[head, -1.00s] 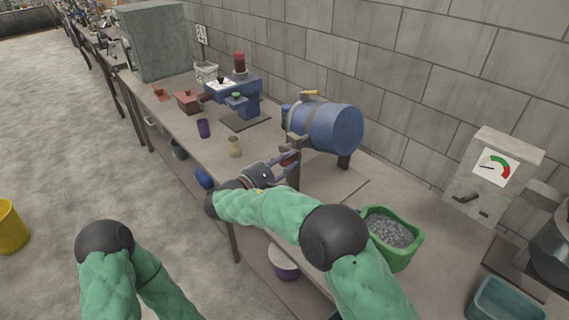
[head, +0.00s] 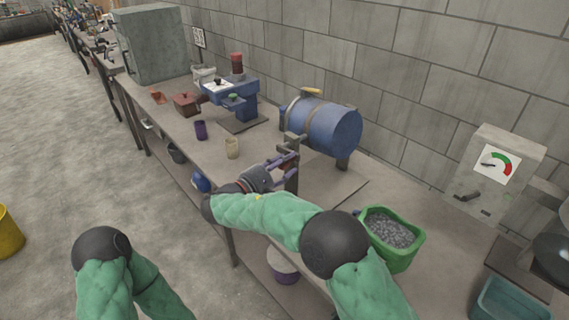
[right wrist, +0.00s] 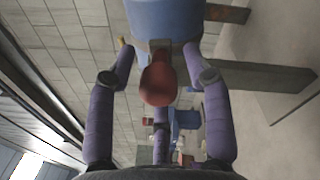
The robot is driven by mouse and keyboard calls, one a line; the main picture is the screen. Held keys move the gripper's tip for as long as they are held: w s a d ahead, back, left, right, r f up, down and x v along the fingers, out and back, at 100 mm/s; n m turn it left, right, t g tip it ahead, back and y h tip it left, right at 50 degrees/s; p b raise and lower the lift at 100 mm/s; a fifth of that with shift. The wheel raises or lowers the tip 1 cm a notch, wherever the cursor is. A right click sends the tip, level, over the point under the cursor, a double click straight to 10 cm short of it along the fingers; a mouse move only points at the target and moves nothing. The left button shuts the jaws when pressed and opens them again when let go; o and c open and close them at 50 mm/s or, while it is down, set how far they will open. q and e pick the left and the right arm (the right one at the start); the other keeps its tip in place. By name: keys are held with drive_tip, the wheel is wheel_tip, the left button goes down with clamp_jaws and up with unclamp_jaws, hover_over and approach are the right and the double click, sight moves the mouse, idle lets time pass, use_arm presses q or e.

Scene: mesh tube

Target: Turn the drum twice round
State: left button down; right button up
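The blue drum (head: 332,126) lies on its side in a stand on the bench, with a metal band and a yellow handle (head: 311,91) on top. In the right wrist view the drum (right wrist: 165,18) fills the top edge. A red grip (right wrist: 158,82) on a bracket stands out below it. My right gripper (head: 287,160) is at the drum's near side, beside the stand post. In the right wrist view its purple fingers (right wrist: 160,58) are spread on both sides of the red grip, with visible gaps. My left gripper is outside the views; only that arm shows.
A green bin of grey gravel (head: 391,237) stands right of my right arm. A dial box (head: 494,175) is at the right.

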drive_tip(key=v, duration=1.2)
